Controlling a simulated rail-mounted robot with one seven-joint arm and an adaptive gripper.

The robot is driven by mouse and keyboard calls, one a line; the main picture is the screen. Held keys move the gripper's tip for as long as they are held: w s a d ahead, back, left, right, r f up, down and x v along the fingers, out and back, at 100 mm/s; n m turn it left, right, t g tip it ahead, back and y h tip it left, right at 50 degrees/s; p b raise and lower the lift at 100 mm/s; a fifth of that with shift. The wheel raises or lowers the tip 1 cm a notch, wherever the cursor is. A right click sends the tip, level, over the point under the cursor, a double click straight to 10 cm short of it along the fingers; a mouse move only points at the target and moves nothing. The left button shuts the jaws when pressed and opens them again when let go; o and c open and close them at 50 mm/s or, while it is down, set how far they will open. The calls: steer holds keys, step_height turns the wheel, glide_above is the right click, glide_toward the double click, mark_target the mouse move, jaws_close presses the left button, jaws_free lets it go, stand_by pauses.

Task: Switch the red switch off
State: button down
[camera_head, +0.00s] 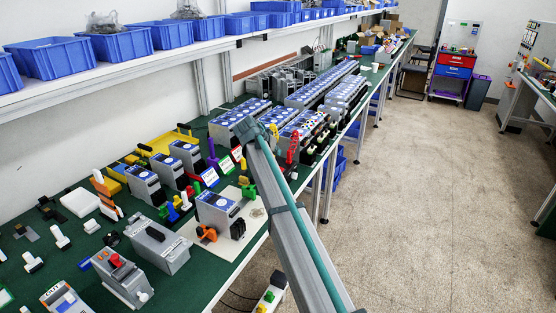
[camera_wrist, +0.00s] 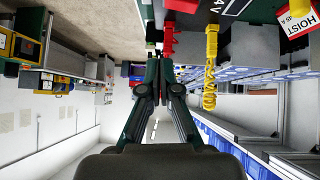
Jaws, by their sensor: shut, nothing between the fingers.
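In the head view a red switch (camera_head: 116,261) sits on top of a grey box at the front left of the green bench. Another red part (camera_head: 292,147) stands beside my arm, by the dark units. The wrist view looks upside down; a red part (camera_wrist: 168,36) hangs at top centre, close to my gripper's tips, and contact cannot be told. A yellow part (camera_wrist: 211,64) is to its right. My gripper (camera_wrist: 160,66) has its fingers together, with nothing between them. In the head view my arm reaches over the bench's right edge; its fingers cannot be made out there.
Rows of grey-blue units (camera_head: 328,88) fill the back of the bench, with several single units nearer. A grey box (camera_head: 157,245) stands right of the red-switch box. Blue bins (camera_head: 120,43) line the shelf above. The floor at right is open.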

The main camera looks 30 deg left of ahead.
steer(key=v, duration=0.3)
steer(key=shift+s+d, duration=0.1)
steer(key=shift+d, duration=0.15)
